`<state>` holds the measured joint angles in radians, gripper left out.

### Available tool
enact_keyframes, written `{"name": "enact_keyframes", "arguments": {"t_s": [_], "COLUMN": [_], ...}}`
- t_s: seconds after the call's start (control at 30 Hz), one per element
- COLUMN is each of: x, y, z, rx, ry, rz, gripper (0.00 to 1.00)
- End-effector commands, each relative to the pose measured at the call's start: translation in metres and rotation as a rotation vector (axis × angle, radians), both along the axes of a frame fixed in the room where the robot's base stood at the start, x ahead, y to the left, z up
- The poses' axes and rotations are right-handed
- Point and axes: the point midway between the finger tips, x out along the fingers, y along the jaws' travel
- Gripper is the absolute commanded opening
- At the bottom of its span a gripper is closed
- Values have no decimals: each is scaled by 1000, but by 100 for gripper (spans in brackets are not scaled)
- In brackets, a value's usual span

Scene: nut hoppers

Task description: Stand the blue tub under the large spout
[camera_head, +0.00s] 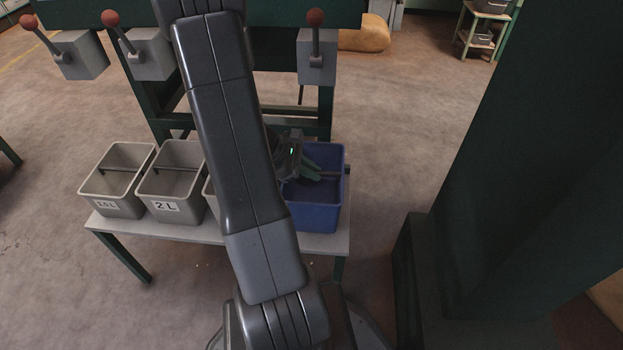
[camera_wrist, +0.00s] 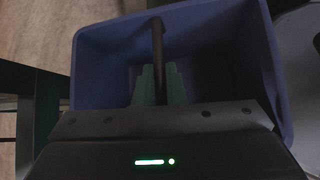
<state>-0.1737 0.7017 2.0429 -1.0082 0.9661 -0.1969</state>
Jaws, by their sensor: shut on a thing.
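The blue tub (camera_head: 318,217) is at the right end of a low grey bench, seemingly resting on it and upright. A dark bar runs across its open top. My gripper (camera_head: 310,173) reaches into the tub's mouth from above and is shut on that bar. In the wrist view, the green fingers (camera_wrist: 160,85) close around the dark bar (camera_wrist: 158,45), with the tub's blue wall (camera_wrist: 235,65) around them. The tub looks empty where I can see inside. No spout shows clearly; my arm hides part of the hopper stand.
Grey tubs marked 1.5 L (camera_head: 112,205) and 2 L (camera_head: 168,208) stand left on the bench (camera_head: 190,231); another is mostly behind my arm. Red-knobbed levers (camera_head: 315,18) sit on grey boxes above. A large dark green form (camera_head: 510,190) fills the right side.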

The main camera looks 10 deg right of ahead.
Motion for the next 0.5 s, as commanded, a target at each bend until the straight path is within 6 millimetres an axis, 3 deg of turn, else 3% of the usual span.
{"name": "enact_keyframes", "arguments": {"t_s": [0.1, 0.47, 0.5], "x": [-1, 0, 0], "y": [0, 0, 0], "z": [-19, -23, -22], "rx": [-1, -1, -1], "ry": [3, 0, 0], "rz": [-1, -2, -2], "gripper": [0, 0, 16]}}
